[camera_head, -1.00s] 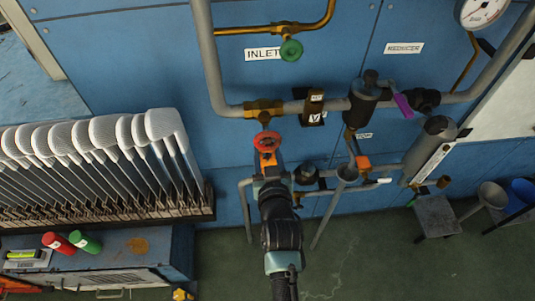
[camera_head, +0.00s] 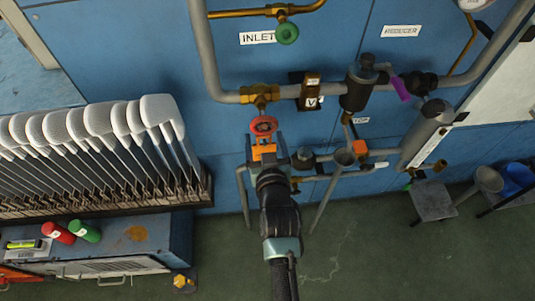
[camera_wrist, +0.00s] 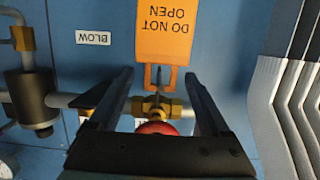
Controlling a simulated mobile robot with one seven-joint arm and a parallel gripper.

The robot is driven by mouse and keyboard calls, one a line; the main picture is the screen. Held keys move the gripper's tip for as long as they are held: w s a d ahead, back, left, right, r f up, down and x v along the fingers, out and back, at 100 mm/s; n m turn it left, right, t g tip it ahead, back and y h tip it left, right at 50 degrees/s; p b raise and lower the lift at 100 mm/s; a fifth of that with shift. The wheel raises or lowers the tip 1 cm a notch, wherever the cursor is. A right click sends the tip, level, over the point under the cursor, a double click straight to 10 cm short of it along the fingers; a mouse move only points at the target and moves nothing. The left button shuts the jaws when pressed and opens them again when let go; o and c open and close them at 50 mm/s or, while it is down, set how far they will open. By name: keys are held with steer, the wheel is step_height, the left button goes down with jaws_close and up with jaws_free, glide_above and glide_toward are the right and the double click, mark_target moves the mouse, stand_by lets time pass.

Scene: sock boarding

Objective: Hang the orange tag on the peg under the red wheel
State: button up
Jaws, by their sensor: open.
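The orange tag (camera_wrist: 167,30), marked DO NOT OPEN, appears upside down in the wrist view. Its loop (camera_wrist: 148,76) is at a thin peg, and the peg's tip seems to pass through the opening. Whether the loop bears on the peg is hard to tell. The red wheel (camera_wrist: 157,128) and brass valve (camera_wrist: 173,108) are close by. My gripper (camera_wrist: 157,77) is open, with a finger on each side of the loop and a gap to both. In the head view, the tag (camera_head: 262,153) shows just below the red wheel (camera_head: 263,127), partly hidden by my gripper (camera_head: 265,152).
Grey pipes cross the blue panel (camera_head: 120,55) around the valve. A rack of white sock boards (camera_head: 110,135) stands to the left. Open floor (camera_head: 370,250) lies below.

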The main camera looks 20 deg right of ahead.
steer(key=v, duration=1.2)
steer(key=shift+s, duration=0.2)
steer(key=shift+a, duration=0.1)
steer(key=w+a+r+n+t+p, duration=0.1)
steer(key=w+a+r+t, duration=0.15)
steer(key=r, duration=0.75)
steer(key=w+a+r+t+y, duration=0.1)
steer(key=w+r+t, duration=0.15)
steer(key=r, duration=0.75)
steer(key=w+a+r+n+t+p, duration=0.15)
steer(key=w+r, duration=0.25)
steer(key=r, duration=0.6)
steer(key=s+a+r+t+y, duration=0.1)
steer(key=s+a+r+t, duration=0.1)
steer(key=r, duration=0.7)
steer(key=s+a+r+t+y, duration=0.1)
steer(key=s+r, duration=0.4)
steer(key=r, duration=0.5)
steer(key=s+a+r+t+y, duration=0.1)
steer(key=s+a+r+t, duration=0.2)
steer(key=r, duration=0.7)
steer(key=shift+s+a+n+p, duration=0.35)
steer(key=shift+s+a+p, duration=0.1)
steer(key=shift+a, duration=0.65)
steer(key=shift+w+r, duration=0.1)
